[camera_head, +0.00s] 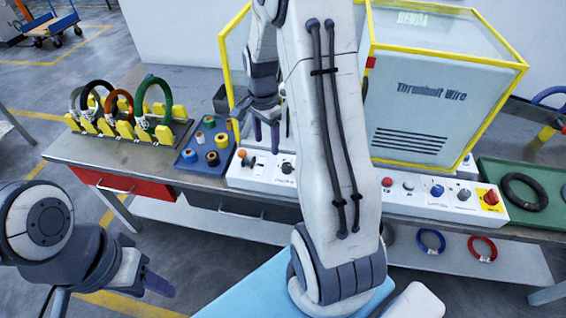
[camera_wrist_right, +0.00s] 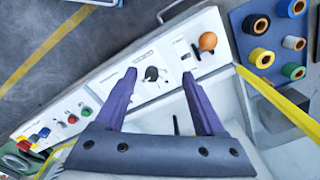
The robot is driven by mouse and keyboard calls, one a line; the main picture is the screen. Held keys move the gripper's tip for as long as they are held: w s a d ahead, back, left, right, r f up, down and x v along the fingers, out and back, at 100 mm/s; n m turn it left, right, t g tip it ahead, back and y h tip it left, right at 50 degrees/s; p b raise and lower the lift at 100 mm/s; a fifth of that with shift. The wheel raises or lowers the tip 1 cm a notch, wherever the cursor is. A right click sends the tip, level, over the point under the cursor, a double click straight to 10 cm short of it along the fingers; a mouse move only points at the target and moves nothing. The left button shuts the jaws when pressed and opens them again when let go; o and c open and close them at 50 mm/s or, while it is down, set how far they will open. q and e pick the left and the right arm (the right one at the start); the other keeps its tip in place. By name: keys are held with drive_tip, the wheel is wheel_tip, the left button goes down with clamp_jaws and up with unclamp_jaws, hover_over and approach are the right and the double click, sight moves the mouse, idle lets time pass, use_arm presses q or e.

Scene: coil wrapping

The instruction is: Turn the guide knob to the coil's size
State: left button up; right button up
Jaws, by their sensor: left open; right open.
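A black knob with a pale dial plate sits on the white control panel, seen in the right wrist view (camera_wrist_right: 152,74) and the head view (camera_head: 287,168); I take it as the guide knob. An orange knob (camera_wrist_right: 208,41) is beside it. My right gripper (camera_wrist_right: 159,76) is open and empty, its purple fingertips framing the black knob; in the head view it hangs above the panel (camera_head: 266,134). I cannot tell whether it touches the knob. My left gripper (camera_head: 147,281) is open, low at left, away from the bench. A black coil (camera_head: 524,191) lies in a green tray (camera_head: 498,172).
A yellow-framed machine (camera_head: 440,95) stands behind the panel. Several coils stand in a yellow-slotted rack (camera_head: 115,136) at left. A blue tray (camera_head: 196,168) holds tape rolls. More buttons (camera_head: 437,190) are on the panel's right. My right arm hides the bench middle.

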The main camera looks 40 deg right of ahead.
sight(287, 165)
drive_tip(key=d+f+m, duration=0.3)
drive_tip(key=d+f, duration=0.1)
drive_tip(key=d, duration=0.3)
drive_tip(key=f, duration=0.3)
drive_tip(key=f+p, duration=0.1)
drive_tip(key=f, duration=0.2)
drive_tip(key=s+f, duration=0.1)
drive_tip(key=f, duration=0.2)
drive_tip(key=shift+a+f, duration=0.3)
clamp_jaws()
